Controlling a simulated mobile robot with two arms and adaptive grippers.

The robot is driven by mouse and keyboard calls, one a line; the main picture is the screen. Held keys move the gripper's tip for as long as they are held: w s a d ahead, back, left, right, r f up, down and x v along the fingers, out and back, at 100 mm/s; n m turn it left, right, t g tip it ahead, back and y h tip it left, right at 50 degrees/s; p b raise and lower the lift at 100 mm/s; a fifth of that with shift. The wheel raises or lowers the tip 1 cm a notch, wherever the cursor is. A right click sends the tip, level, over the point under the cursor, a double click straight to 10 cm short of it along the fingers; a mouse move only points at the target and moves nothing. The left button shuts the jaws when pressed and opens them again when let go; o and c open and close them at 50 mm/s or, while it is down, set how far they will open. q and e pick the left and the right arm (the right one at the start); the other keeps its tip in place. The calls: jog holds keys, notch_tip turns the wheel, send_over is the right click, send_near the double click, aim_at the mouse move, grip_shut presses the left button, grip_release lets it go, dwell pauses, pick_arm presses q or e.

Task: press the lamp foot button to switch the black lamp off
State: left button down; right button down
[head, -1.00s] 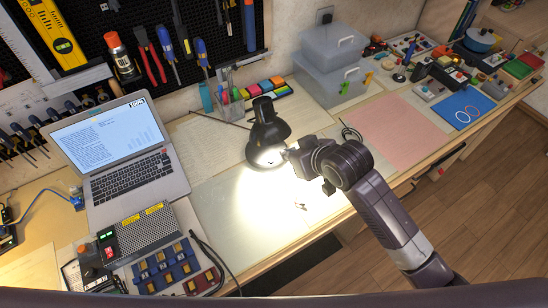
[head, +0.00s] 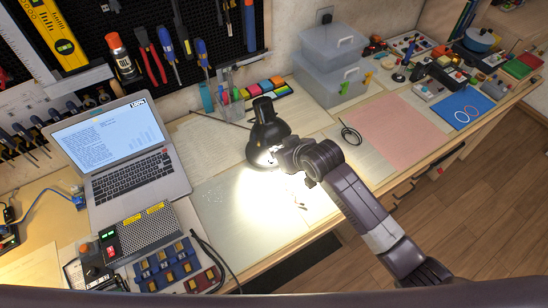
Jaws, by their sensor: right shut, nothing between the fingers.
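The black lamp (head: 264,128) stands on the workbench near the middle of the head view. It is lit and throws a bright patch on the bench top below and in front of it. My right gripper (head: 275,157) is at the lamp's lower right, close to its shade; its fingers are small and washed out by the glare. It is shut and empty. I cannot tell if it touches the lamp. The lamp's foot and its button are hidden behind the shade and my arm. My left gripper is not in view.
An open laptop (head: 128,171) stands to the left, with a grey power supply (head: 150,232) in front of it. Clear lidded boxes (head: 330,68) stand behind right. A coiled black cable (head: 350,135) lies right of the lamp. A pink mat (head: 398,130) lies bare further right.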

aim_at(271, 161)
jog(key=f, duration=0.2)
jog(key=w+f, duration=0.1)
jog(key=f, duration=0.1)
jog(key=shift+a+f+p, duration=0.1)
jog(key=shift+a+p, duration=0.2)
jog(key=shift+a, duration=0.05)
jog(key=shift+f, duration=0.5)
